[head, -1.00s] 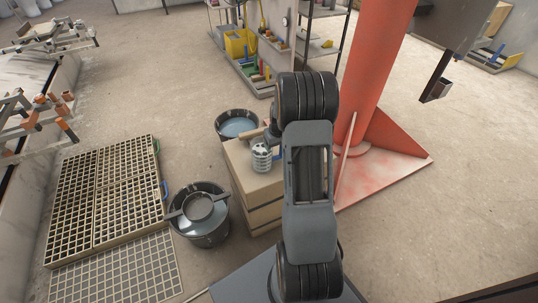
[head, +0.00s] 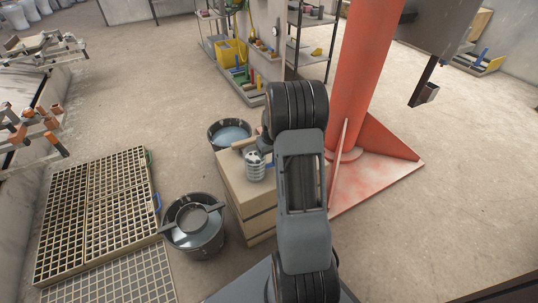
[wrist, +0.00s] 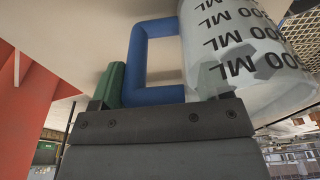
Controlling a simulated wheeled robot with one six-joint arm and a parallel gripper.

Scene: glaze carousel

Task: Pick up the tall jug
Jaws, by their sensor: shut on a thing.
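The tall jug (head: 255,166) is a pale cylinder with dark bands, at the wooden crate's top in the head view. In the wrist view the jug (wrist: 235,50) shows black "ML" markings and a squared blue handle (wrist: 142,55). In the head view my arm hides most of the gripper. I cannot tell whether the jug touches the crate.
The wooden crate (head: 250,222) stands between a bucket of liquid (head: 230,133) behind and a bucket with a sieve (head: 193,240) at left. Floor gratings (head: 100,215) lie further left. An orange column (head: 367,90) stands close on the right. Open floor lies beyond.

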